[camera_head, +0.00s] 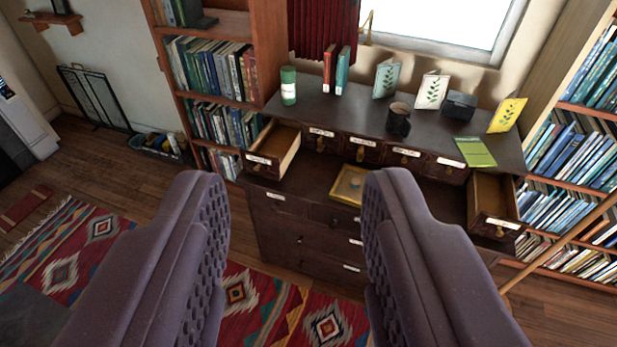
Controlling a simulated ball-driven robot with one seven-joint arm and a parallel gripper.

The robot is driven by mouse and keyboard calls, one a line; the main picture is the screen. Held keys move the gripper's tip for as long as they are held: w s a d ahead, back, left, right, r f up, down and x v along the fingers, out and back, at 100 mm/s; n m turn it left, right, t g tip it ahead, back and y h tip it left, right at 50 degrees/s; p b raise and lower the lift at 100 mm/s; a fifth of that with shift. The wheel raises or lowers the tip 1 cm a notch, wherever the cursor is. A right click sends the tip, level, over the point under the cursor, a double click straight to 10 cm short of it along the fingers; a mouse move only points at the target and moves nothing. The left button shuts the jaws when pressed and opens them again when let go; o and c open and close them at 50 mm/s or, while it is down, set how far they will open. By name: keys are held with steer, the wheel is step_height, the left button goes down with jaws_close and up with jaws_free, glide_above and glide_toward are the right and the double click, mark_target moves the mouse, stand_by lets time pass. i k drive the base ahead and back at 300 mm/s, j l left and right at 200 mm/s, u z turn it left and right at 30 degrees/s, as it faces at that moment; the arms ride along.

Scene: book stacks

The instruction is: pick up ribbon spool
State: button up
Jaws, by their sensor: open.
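My gripper (297,180) is open and empty, its two purple padded fingers wide apart in the foreground. Beyond it stands a dark wooden cabinet (290,222) with two top drawers pulled out. I cannot pick out the ribbon spool for certain. A green cylinder with a pale band (288,85) stands upright at the left of the cabinet top. A shallow yellow-framed tray (348,186) lies on the lower ledge with a small object inside, too small to make out. The gripper is well apart from all of these. The fingers hide part of the cabinet front.
The cabinet top also holds red (329,68) and teal books (342,70), a dark cup (398,120), a dark box (459,105), standing cards (432,90) and a green booklet (475,152). Open drawers (272,150) (492,206) jut forward. Bookshelves flank the cabinet.

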mark_target(356, 183)
steer(key=i+l+u, duration=0.3)
steer(key=i+u, duration=0.15)
steer(key=i+l+u, duration=0.45)
steer(key=i+l, duration=0.55)
steer(key=l, duration=0.15)
steer(key=i+l, duration=0.5)
steer(key=l, duration=0.15)
steer(key=u, duration=0.05)
